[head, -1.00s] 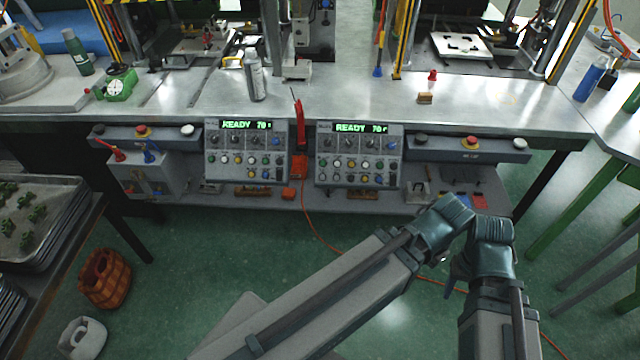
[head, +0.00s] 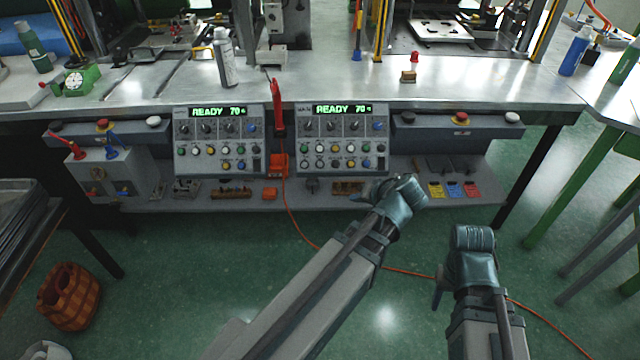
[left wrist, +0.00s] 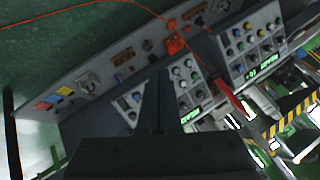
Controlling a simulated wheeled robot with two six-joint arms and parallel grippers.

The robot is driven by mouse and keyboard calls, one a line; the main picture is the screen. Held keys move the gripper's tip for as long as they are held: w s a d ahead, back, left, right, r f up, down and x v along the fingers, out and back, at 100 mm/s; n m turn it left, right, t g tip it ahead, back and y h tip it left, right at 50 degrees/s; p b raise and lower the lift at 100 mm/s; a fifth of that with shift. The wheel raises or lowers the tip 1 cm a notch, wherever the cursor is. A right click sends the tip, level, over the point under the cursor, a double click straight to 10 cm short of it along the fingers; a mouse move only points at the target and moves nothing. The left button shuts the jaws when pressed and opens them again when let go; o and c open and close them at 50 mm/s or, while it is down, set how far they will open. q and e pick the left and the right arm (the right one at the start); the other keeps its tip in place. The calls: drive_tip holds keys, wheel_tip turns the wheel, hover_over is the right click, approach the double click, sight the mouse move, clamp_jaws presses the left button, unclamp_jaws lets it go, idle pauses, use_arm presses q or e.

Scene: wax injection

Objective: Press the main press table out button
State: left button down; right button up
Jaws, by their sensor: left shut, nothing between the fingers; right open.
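Two grey control panels hang at the table's front edge, a left one (head: 217,140) and a right one (head: 342,138). Each has a green READY 70 display and rows of knobs and coloured buttons; the button labels are too small to read, so I cannot tell which is the table out button. My left gripper (head: 366,194) is just below the right panel's lower right side, mostly hidden by its wrist. In the left wrist view its shut, empty fingers (left wrist: 160,78) overlap the right panel (left wrist: 172,95) in the picture. My right gripper (head: 439,288) is open, low over the floor.
A red-handled tool (head: 277,105) hangs between the panels. Grey bars with black, red and white buttons flank them, including the right bar (head: 460,128). A lower shelf (head: 330,200) holds small blocks and coloured cards. An orange cable (head: 300,232) crosses the floor.

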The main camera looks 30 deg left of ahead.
sight(320, 164)
use_arm(q)
drive_tip(key=w+a+f+n+t+y+b, duration=0.2)
drive_tip(key=w+a+y+b, duration=0.1)
drive_tip(key=a+b, duration=0.5)
drive_tip(key=w+a+f+n+t+y+b, duration=0.2)
drive_tip(key=w+a+t+y+b, duration=0.1)
drive_tip(key=w+a+b, duration=0.3)
drive_tip(key=a+y+b, duration=0.1)
drive_tip(key=a+b, duration=0.1)
drive_tip(key=b, duration=0.1)
drive_tip(key=shift+w+a+f+t+b, duration=0.15)
drive_tip(key=shift+w+f+t+b, duration=0.1)
drive_tip(key=shift+f+t+b, duration=0.1)
drive_tip(key=shift+w+a+f+b, duration=0.6)
drive_tip(key=shift+w+f+b, duration=0.35)
drive_tip(key=shift+w+a+f+b, duration=0.55)
drive_tip(key=shift+w+f+b, duration=0.35)
drive_tip(key=shift+w, duration=0.05)
drive_tip(key=shift+w+a+f+b, duration=0.6)
drive_tip(key=shift+w+f+b, duration=0.35)
drive_tip(key=shift+f, duration=0.1)
drive_tip(key=shift+w+a+f, duration=0.2)
drive_tip(key=shift+w, duration=0.05)
